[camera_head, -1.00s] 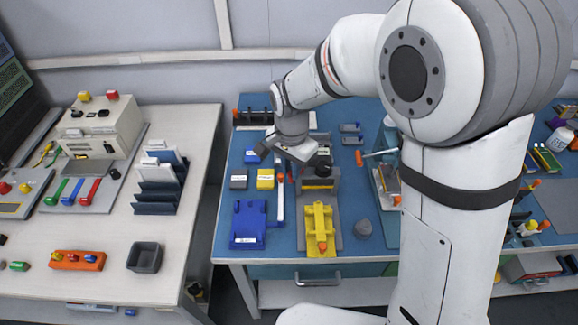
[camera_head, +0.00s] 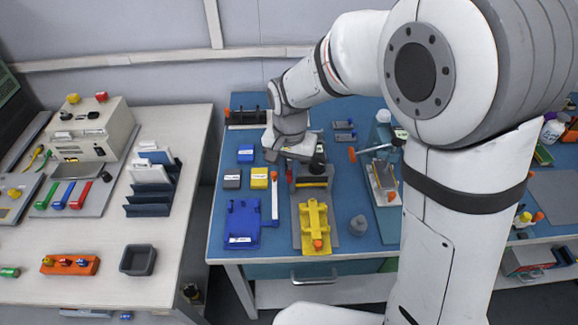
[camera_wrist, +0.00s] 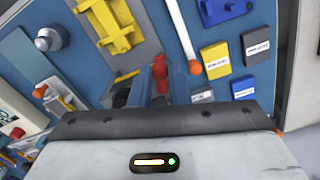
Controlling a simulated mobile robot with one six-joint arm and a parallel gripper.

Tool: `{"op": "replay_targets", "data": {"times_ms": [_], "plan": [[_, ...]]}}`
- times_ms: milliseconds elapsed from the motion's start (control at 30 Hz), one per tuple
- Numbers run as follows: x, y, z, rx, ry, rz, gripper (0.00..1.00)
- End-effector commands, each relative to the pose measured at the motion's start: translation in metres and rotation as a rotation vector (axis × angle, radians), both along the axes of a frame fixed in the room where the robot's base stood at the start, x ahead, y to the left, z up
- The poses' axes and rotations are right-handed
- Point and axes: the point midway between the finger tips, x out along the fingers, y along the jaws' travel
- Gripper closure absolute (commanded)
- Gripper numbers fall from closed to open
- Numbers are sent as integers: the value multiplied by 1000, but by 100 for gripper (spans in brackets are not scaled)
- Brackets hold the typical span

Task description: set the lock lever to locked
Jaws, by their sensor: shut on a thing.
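A red upright handle (camera_wrist: 161,72), apparently that of the lock lever, stands between my fingertips in the wrist view. My gripper (camera_wrist: 160,80) is shut on it. In the head view my gripper (camera_head: 291,160) is low over the blue bench, at the back left of the grey plate, and the red handle (camera_head: 289,173) shows just below it. The lever's base is hidden, and I cannot read its setting. The yellow fixture (camera_head: 314,224) lies on the front of the grey plate (camera_head: 299,240).
A white bar (camera_head: 275,205) with an orange end lies left of the plate. Near it are a yellow block (camera_head: 259,178), a grey block (camera_head: 232,178) and a blue fixture (camera_head: 242,222). A grey knob (camera_head: 358,224) and an orange-handled device (camera_head: 381,170) stand to the right.

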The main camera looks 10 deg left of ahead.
Motion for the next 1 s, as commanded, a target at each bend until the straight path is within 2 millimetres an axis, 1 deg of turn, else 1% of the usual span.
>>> {"op": "replay_targets", "data": {"times_ms": [67, 100, 367, 567, 667, 767, 1000], "plan": [[0, 0, 0, 0, -1, 0, 100], [0, 0, 0, 0, -1, 0, 83], [0, 0, 0, 0, -1, -2, 62], [0, -1, 0, 0, 0, -2, 62], [1, 0, 5, 1, -2, -2, 62], [1, 0, 17, 3, -4, -2, 62], [1, 0, 58, 3, -4, -2, 62]]}}
